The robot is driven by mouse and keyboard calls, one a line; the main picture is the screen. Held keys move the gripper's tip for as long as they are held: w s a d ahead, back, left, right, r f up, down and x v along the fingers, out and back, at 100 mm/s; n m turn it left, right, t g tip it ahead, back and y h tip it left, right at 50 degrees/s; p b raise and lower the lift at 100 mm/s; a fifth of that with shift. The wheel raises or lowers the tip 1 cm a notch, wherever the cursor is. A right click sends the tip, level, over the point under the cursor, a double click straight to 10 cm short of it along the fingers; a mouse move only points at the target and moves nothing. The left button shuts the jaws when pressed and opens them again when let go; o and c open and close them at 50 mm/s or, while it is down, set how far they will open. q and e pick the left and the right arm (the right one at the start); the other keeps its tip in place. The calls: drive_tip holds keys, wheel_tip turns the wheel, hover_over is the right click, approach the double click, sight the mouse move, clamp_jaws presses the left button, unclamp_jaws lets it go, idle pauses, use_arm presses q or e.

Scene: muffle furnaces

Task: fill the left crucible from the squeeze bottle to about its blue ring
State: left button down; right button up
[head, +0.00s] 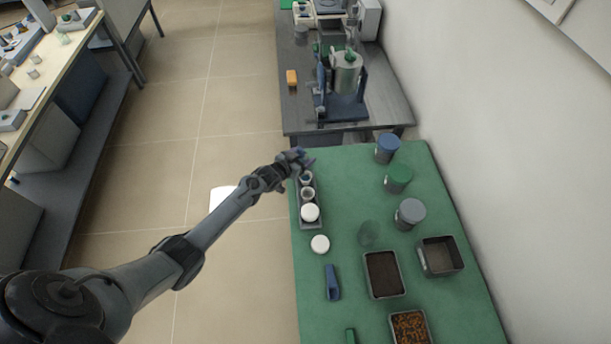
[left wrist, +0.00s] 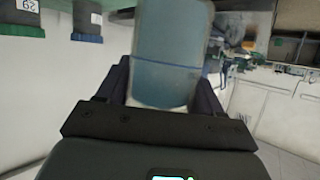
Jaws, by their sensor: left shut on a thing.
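My left gripper (head: 303,160) is over the far end of a dark rack (head: 300,215) on the green mat. The left wrist view shows it shut on the squeeze bottle (left wrist: 172,45), a translucent bluish body with a darker line across it. The bottle's nozzle is not visible there. In the head view the bottle is too small to make out at the fingers. The rack holds an open crucible (head: 307,179) just below the gripper, another open crucible (head: 308,194), and a white-topped one (head: 310,212) nearest. The fill level and blue ring cannot be made out. My right gripper is out of view.
A white disc (head: 320,244) lies near the rack. Blue-lidded (head: 387,148), green-lidded (head: 398,177) and grey-lidded (head: 409,213) jars stand to the right. A dark-filled tray (head: 384,275) and an empty-looking tray (head: 440,256) sit closer. A furnace table stands beyond the mat.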

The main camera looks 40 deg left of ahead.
sight(298, 151)
use_arm(q)
drive_tip(key=shift+d, duration=0.15)
drive_tip(key=shift+r, duration=0.1)
drive_tip(key=shift+r+p, duration=2.35)
drive_tip(key=shift+r, duration=0.1)
drive_tip(key=shift+f, duration=0.1)
